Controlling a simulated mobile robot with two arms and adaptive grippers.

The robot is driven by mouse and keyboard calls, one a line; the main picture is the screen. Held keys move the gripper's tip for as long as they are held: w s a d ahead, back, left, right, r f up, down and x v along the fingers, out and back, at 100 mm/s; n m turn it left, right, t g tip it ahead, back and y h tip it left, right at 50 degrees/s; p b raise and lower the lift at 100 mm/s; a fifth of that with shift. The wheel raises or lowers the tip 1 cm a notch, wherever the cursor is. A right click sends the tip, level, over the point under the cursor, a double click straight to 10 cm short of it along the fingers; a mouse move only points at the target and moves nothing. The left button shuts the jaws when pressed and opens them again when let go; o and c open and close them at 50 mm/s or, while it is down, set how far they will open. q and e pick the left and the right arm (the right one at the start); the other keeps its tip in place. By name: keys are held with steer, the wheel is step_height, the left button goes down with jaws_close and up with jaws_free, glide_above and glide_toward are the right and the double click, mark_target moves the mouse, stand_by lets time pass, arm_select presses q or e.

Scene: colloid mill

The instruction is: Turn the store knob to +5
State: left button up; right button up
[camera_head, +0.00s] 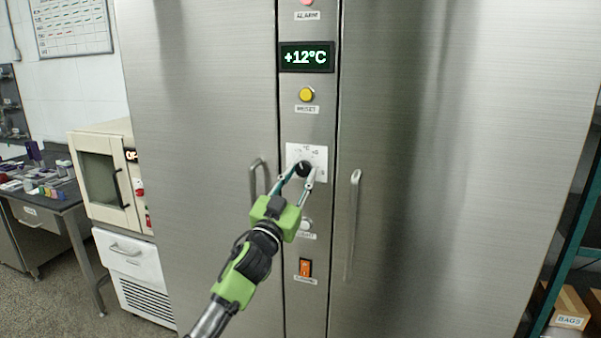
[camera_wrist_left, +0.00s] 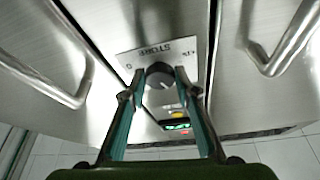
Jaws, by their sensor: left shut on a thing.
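The store knob (camera_head: 304,169) is a round black dial on a white scale plate (camera_head: 320,156) on the panel between two steel doors. The knob also shows in the left wrist view (camera_wrist_left: 160,76), with a light pointer mark, in front of the plate lettered STORE (camera_wrist_left: 186,48). My left gripper (camera_head: 298,178) reaches up from below, its fingers on either side of the knob and shut on it. In the left wrist view the fingertips (camera_wrist_left: 158,84) touch the knob's two sides. The display (camera_head: 306,57) above reads +12°C. My right gripper is not in view.
Door handles stand out on both sides of the panel, left (camera_head: 258,178) and right (camera_head: 353,225). A yellow button (camera_head: 306,94) is above the plate. A white button (camera_head: 306,224) and an orange switch (camera_head: 305,267) are below it. A beige oven-like cabinet (camera_head: 108,178) stands at left.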

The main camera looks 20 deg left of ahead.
arm_select(q)
steer(key=m+h+p, duration=0.1)
steer(key=m+p, duration=0.1)
steer(key=m, duration=0.1)
steer(key=m+g+h+p, duration=0.1)
steer(key=m+h+p, duration=0.1)
steer(key=m, duration=0.1)
steer(key=m+g+h+p, duration=0.1)
steer(key=m+p, duration=0.2)
steer(key=shift+a+r+m, duration=0.35)
steer(key=shift+m, duration=0.05)
steer(key=shift+m+g+h+p, duration=0.5)
steer(key=shift+m+p, duration=0.45)
steer(key=shift+m, duration=0.05)
steer(key=shift+f+m+p, duration=0.1)
steer(key=shift+m+p, duration=0.35)
steer(key=shift+m, duration=0.15)
steer(key=o, duration=1.1)
steer(key=shift+s+a, duration=0.1)
steer(key=v, duration=1.1)
steer(key=shift+s+a, duration=0.15)
steer(key=shift+s, duration=0.25)
